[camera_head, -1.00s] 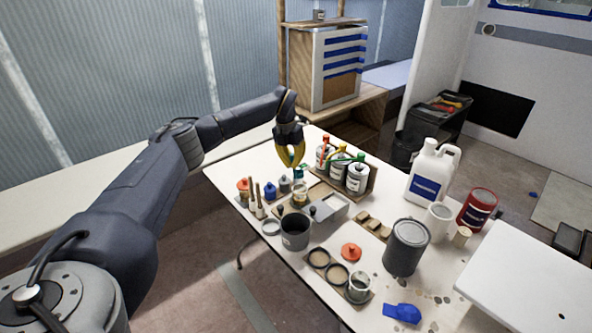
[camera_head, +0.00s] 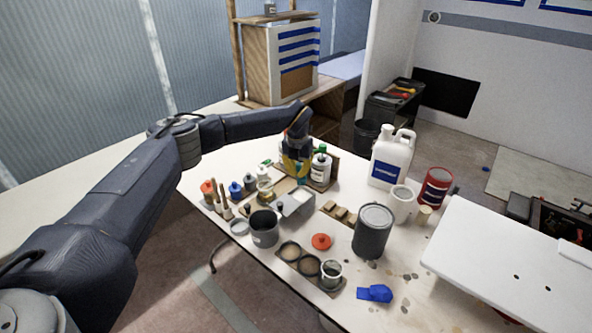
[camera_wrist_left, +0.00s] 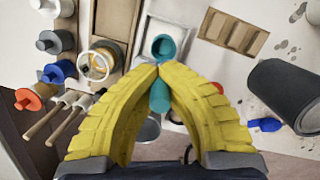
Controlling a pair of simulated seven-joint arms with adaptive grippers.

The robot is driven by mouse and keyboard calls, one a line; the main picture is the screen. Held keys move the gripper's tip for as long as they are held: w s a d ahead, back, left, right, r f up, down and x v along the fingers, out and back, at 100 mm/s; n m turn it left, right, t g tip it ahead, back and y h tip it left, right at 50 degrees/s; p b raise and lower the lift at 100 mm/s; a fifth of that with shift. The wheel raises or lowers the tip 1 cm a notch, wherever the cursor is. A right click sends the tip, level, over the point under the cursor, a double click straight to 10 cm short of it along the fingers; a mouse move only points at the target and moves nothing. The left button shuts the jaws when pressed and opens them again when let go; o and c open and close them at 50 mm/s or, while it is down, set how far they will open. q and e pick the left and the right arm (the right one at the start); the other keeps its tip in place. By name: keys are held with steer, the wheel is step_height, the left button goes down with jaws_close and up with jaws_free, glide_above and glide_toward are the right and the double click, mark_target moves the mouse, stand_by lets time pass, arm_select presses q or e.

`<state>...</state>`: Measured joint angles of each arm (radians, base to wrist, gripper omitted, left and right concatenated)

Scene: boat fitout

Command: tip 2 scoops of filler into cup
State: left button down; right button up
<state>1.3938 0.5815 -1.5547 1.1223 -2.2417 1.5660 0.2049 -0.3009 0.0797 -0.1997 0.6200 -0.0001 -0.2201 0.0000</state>
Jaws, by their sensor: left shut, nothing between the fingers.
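My left gripper (camera_head: 297,172), with yellow fingers, is above the grey tray (camera_head: 298,204) in the head view. Its fingertips meet in the left wrist view (camera_wrist_left: 158,66), and it is shut. A small teal scoop (camera_wrist_left: 163,46) shows at the fingertips, and part of it appears below them; whether it touches them I cannot tell. What is in the scoop is too small to tell. A small clear cup (camera_head: 265,186) with a pale rim stands left of the gripper. It also shows in the left wrist view (camera_wrist_left: 97,63). My right gripper is out of view.
Bottles stand behind the gripper, one white (camera_head: 321,168). Small capped jars (camera_head: 236,189) and brushes are at left. A dark pot (camera_head: 264,229), a large grey tin (camera_head: 372,232) and a white jug (camera_head: 390,158) stand around. Bare table shows near the orange lid (camera_head: 321,241).

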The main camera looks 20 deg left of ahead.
arm_select(q)
steer(key=shift+f, duration=4.85)
steer(key=shift+f, duration=0.1)
steer(key=shift+r, duration=4.3)
steer(key=shift+a, duration=0.1)
